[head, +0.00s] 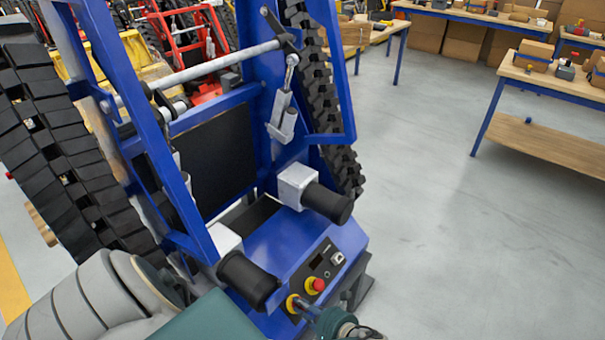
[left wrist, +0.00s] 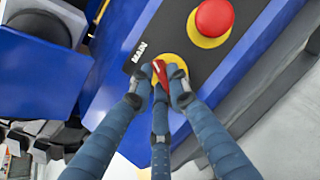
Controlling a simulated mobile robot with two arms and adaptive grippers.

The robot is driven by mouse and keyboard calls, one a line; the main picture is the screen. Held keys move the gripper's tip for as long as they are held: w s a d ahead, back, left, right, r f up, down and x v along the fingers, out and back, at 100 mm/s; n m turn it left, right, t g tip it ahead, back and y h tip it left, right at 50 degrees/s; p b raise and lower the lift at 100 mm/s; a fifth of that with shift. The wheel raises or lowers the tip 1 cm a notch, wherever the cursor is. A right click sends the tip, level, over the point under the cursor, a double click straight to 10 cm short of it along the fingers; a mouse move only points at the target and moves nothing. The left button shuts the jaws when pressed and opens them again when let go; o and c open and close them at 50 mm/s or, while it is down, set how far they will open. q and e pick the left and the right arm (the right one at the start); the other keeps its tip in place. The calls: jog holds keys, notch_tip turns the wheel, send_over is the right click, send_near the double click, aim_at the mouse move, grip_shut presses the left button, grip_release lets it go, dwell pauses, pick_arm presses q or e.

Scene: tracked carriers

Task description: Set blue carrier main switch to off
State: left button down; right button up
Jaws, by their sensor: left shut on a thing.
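The blue carrier (head: 285,262) stands in front of me with its control panel facing right. Its main switch, a red handle on a yellow disc, shows in the left wrist view (left wrist: 159,72) beside the label MAIN. In the head view only part of the yellow disc (head: 291,302) shows behind my fingers. My left gripper (head: 305,307) is at the panel, and its fingers (left wrist: 159,84) are shut around the red handle. They hide part of the switch, and I cannot tell its exact setting. My right gripper is not in view.
A red emergency button (head: 318,284) on a yellow base sits close beside the switch. Black tracks (head: 60,150) flank the frame. The floor to the right is clear up to a workbench (head: 550,85).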

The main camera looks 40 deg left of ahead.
pick_arm(q)
jog(key=n+g+b, duration=0.1)
jog(key=n, duration=0.1)
jog(key=n+g+b, duration=0.1)
jog(key=n, duration=0.2)
jog(key=shift+w+d+f, duration=0.1)
jog(key=shift+n, duration=0.4)
jog(key=c, duration=1.7)
grip_release()
jog(key=shift+o, duration=0.2)
jog(key=shift+d, duration=0.1)
jog(key=v, duration=0.7)
jog(key=shift+d, duration=0.15)
